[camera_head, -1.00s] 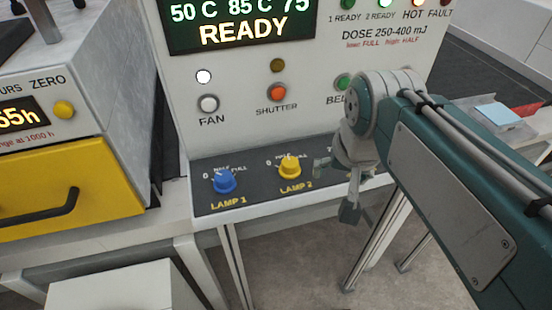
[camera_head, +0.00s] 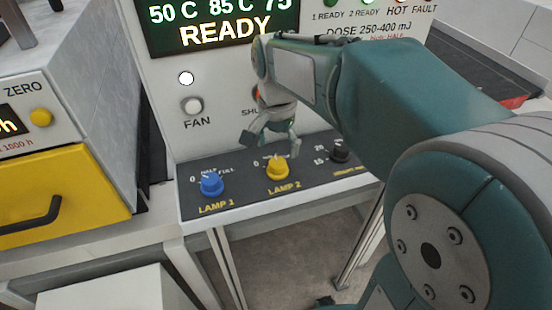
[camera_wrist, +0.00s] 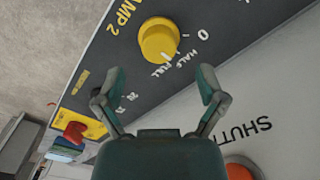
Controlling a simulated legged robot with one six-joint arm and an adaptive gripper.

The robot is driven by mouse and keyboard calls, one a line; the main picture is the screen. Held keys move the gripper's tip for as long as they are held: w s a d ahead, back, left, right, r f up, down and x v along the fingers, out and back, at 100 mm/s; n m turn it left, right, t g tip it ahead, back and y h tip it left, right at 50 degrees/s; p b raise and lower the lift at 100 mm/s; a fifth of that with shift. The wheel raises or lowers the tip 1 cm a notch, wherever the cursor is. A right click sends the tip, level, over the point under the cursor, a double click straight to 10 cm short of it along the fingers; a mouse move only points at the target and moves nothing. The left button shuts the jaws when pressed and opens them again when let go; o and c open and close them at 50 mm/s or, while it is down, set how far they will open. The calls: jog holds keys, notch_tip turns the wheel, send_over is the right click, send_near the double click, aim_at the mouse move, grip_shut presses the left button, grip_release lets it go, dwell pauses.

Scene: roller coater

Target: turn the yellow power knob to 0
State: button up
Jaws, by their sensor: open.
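The yellow power knob (camera_head: 277,169) sits on the dark sloped panel above the label LAMP 2. It also shows in the wrist view (camera_wrist: 159,40), with its scale 0, HALF, FULL beside it. Its white pointer mark appears to lie near HALF to FULL, away from 0. My gripper (camera_head: 272,146) hangs just above and behind the knob, apart from it. In the wrist view my gripper (camera_wrist: 160,82) is open and empty, with the knob beyond the fingertips. My arm hides part of the SHUTTER button in the head view.
A blue LAMP 1 knob (camera_head: 211,184) is left of the yellow one, and a dark knob (camera_head: 340,150) is to its right. The white FAN button (camera_head: 192,106) is on the upright face. A yellow drawer (camera_head: 62,196) stands at the left.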

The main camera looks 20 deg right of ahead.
aim_at(277, 162)
jog(key=shift+f, duration=2.25)
jog(key=c, duration=1.2)
